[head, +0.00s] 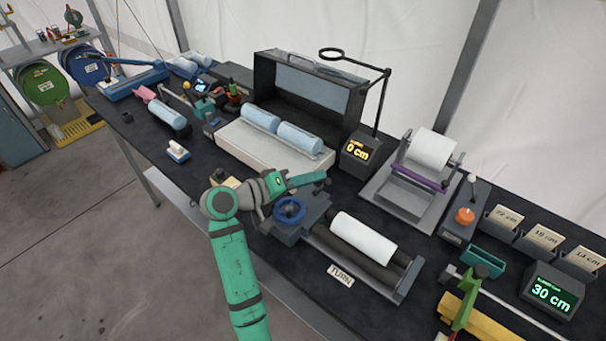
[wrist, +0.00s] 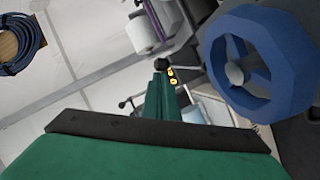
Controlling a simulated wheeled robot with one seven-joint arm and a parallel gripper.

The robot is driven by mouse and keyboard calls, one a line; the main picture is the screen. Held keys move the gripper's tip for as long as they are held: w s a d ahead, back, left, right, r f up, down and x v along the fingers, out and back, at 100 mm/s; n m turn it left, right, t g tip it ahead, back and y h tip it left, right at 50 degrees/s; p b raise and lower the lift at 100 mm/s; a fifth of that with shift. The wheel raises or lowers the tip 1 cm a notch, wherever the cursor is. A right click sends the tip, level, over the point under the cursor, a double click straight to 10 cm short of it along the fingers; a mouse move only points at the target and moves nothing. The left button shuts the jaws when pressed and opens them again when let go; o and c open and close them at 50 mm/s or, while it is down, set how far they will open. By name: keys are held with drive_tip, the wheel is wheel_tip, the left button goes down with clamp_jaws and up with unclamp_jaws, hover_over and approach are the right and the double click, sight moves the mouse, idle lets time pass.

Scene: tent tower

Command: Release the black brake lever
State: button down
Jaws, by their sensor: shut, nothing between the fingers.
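My gripper (head: 322,177) reaches over the roller machine in the head view, above and slightly right of its blue handwheel (head: 289,210). In the wrist view the green fingers (wrist: 160,72) are together with nothing held, and the handwheel (wrist: 258,62) stands close on the right. The machine's grey housing (head: 290,229) is partly under my arm. I cannot clearly make out the black brake lever; a small dark part shows by my fingertips, but I cannot tell whether it is the lever or touches them. A white roll (head: 363,238) lies on the machine's dark rollers.
A paper roll stand (head: 410,185) and a white-knobbed lever (head: 472,180) are right. A TURN label (head: 340,276) lies in front.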

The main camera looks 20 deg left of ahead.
drive_tip(key=shift+s+a, duration=0.1)
drive_tip(key=shift+s, duration=0.1)
drive_tip(key=s+a+r, duration=0.4)
drive_tip(key=s+a, duration=0.1)
drive_tip(key=a, duration=0.5)
idle(0.4)
